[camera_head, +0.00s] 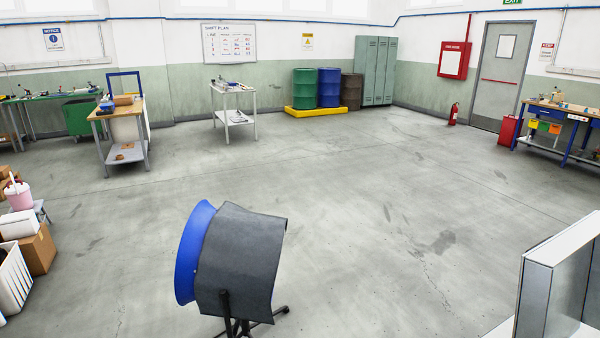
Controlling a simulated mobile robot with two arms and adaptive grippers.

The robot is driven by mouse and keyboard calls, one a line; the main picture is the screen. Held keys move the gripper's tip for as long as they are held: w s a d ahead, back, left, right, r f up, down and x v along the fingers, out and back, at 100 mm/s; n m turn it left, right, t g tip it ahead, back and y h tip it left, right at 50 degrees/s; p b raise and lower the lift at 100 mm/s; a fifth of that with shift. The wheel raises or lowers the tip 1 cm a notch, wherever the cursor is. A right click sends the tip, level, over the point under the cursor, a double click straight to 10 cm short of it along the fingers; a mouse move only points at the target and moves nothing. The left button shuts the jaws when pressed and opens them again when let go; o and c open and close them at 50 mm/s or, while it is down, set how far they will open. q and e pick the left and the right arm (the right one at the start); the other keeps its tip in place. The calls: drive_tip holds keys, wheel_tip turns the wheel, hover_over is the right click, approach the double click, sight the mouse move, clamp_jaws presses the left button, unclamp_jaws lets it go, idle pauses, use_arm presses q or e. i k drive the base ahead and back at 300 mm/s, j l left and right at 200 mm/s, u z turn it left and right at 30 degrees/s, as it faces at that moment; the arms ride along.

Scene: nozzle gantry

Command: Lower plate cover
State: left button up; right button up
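I cannot pick out a plate cover for certain in the head view. A grey, open box-like metal structure (538,300) stands at the lower right and is cut off by the picture edge; whether the plate cover belongs to it, I cannot tell. Neither of my grippers shows in this view.
A blue chair-like object (190,255) with a dark grey cover (240,262) over it stands in the near middle. Boxes (40,248) and a white basket (14,283) are at the left. Workbenches, a cart (233,87) and drums (328,87) line the back. The middle floor is clear.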

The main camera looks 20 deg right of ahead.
sight(559, 290)
drive_tip(key=i+z, duration=0.25)
drive_tip(key=z, duration=0.2)
drive_tip(key=i+j+z, duration=0.1)
drive_tip(key=z, duration=0.35)
drive_tip(key=i+j+z, duration=0.2)
drive_tip(key=z, duration=0.25)
drive_tip(key=i+j+z, duration=0.25)
drive_tip(key=z, duration=0.2)
drive_tip(key=i+j+z, duration=0.15)
drive_tip(key=j+z, duration=0.5)
drive_tip(key=z, duration=0.25)
drive_tip(key=i+j+z, duration=0.15)
drive_tip(key=j+z, duration=0.2)
drive_tip(key=i+j+z, duration=0.1)
drive_tip(key=j+z, duration=0.25)
drive_tip(key=i+j+z, duration=0.1)
drive_tip(key=j+z, duration=0.3)
drive_tip(key=i+l+z, duration=0.1)
drive_tip(key=i+l, duration=0.2)
drive_tip(key=l, duration=0.1)
